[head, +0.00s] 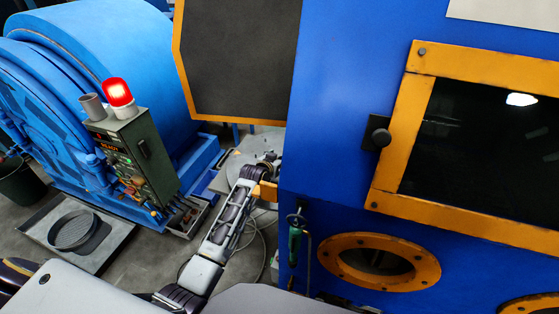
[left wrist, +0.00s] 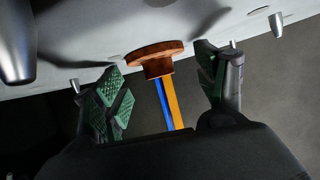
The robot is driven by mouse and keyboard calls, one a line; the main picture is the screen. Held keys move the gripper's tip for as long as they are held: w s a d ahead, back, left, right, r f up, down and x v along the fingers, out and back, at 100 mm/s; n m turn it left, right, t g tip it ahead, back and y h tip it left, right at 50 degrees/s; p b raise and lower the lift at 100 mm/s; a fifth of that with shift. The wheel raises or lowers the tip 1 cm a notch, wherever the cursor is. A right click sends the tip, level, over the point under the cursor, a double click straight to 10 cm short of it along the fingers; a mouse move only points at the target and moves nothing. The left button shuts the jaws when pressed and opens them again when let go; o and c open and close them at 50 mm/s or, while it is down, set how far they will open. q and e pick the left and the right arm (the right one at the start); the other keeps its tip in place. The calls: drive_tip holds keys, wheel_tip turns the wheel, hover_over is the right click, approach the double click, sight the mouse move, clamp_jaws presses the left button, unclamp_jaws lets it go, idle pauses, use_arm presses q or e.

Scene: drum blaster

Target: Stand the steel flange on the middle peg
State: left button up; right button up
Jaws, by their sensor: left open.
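In the left wrist view my left gripper (left wrist: 161,74) is open, with green ridged pads on its fingers. A rusty brown flanged piece (left wrist: 155,54), with a round disc and a narrower hub, shows between the fingers with space on both sides. I cannot tell whether it is the steel flange. Several silver pegs stick out from a pale surface (left wrist: 120,30), including one at the far left (left wrist: 17,45) and one at the upper right (left wrist: 277,24). I cannot tell which is the middle peg. In the head view my left gripper (head: 268,163) is partly hidden by the blue cabinet.
The blue cabinet (head: 335,120) with an orange-framed window (head: 390,140) fills the right side. An open dark door panel (head: 238,60) hangs above my left arm. A blue drum machine (head: 90,60) and control box (head: 140,150) with a lit red lamp stand left.

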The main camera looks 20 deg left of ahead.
use_arm(q)
drive_tip(key=shift+r, duration=0.15)
drive_tip(key=shift+v, duration=5.95)
drive_tip(key=shift+s, duration=0.1)
